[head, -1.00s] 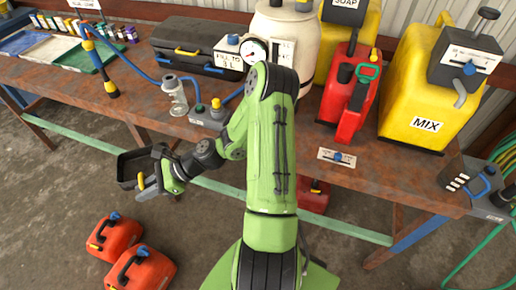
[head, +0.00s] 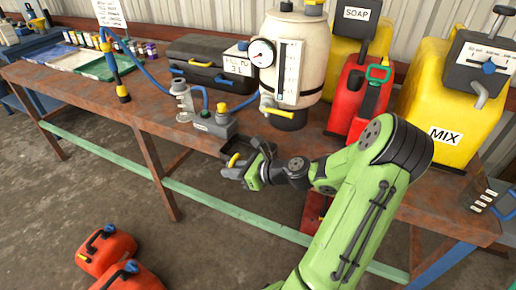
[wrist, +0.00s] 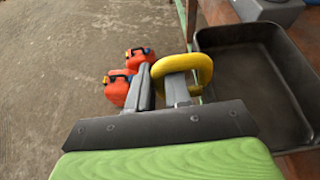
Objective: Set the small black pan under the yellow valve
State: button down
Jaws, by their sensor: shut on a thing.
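My gripper (head: 246,170) is shut on the yellow handle (wrist: 203,65) of the small black pan (wrist: 250,85). In the wrist view the pan is empty and lies to the right of the fingers (wrist: 160,88). In the head view the pan (head: 238,148) is partly hidden by my gripper, at the front edge of the bench. The yellow valve (head: 277,112) sticks out low on the cream tank (head: 302,60), up and right of the pan. I cannot tell whether the pan touches the bench.
The rusty bench (head: 150,103) also holds a grey pump-like block (head: 215,124) left of the valve, a clear cylinder (head: 182,95) and a black case (head: 205,60). A red can (head: 358,98) and yellow MIX container (head: 440,120) stand right. Red cans (head: 105,250) are on the floor.

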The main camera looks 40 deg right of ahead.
aim_at(245, 155)
jog(key=w+d, duration=0.1)
jog(key=d, duration=0.3)
jog(key=w+d+b, duration=0.1)
jog(key=w+d, duration=0.1)
jog(key=d, duration=0.2)
jog(key=w+d+b, duration=0.1)
jog(key=d, duration=0.3)
jog(key=shift+w+f, duration=0.15)
jog(key=shift+f+b, duration=0.5)
jog(key=shift+f, duration=0.2)
jog(key=shift+a+r, duration=0.1)
jog(key=shift+a, duration=0.05)
jog(key=c, duration=1.1)
grip_release()
jog(key=shift+o, duration=0.2)
